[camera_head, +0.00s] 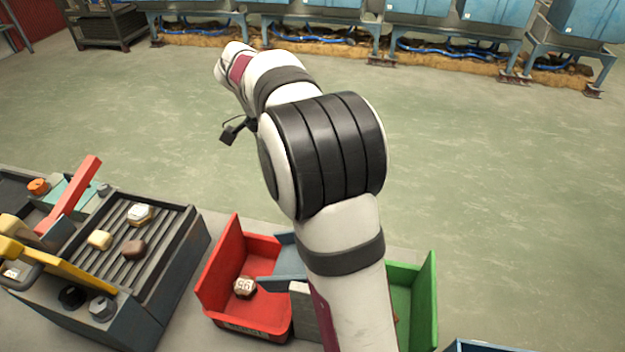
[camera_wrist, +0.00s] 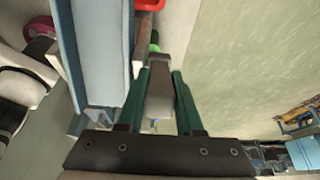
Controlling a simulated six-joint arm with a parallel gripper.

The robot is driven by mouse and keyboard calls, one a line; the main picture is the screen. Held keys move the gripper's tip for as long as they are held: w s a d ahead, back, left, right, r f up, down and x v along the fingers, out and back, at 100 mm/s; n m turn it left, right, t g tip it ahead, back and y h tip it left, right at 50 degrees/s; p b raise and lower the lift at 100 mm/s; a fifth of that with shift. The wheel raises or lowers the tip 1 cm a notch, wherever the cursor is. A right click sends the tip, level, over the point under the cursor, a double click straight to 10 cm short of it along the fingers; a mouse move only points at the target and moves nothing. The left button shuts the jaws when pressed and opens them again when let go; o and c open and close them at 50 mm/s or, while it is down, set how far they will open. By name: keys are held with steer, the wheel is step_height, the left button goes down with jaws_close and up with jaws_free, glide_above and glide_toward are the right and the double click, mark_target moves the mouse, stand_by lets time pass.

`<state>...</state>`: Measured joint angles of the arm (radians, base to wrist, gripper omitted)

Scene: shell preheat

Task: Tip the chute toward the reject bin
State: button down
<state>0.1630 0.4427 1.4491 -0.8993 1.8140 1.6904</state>
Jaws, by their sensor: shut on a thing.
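The grey-blue chute (camera_head: 287,262) sits between the red bin (camera_head: 246,318) and the green bin (camera_head: 424,300). My arm hides much of the chute, so its tilt is hard to judge in the head view. In the wrist view the long pale blue-grey chute (camera_wrist: 98,45) runs along the left of the fingers. My gripper (camera_wrist: 160,72) has its green fingers shut on a grey-brown bar (camera_wrist: 159,100), which looks like the chute's handle. The red bin's edge (camera_wrist: 150,4) shows at the top. My gripper is hidden in the head view.
A dark-numbered nut-like piece (camera_head: 245,287) lies in the red bin. On the left stands a ribbed grey tray (camera_head: 120,255) with several pieces, beside a red lever (camera_head: 72,200) and a yellow handle (camera_head: 60,265). The floor beyond is clear up to blue machines (camera_head: 420,45).

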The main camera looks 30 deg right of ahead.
steer(key=shift+w+a+f, duration=0.15)
steer(key=shift+w+a, duration=0.05)
stand_by(0.5)
steer(key=c, duration=0.6)
jaws_free()
steer(key=shift+o, duration=0.2)
steer(key=v, duration=1.2)
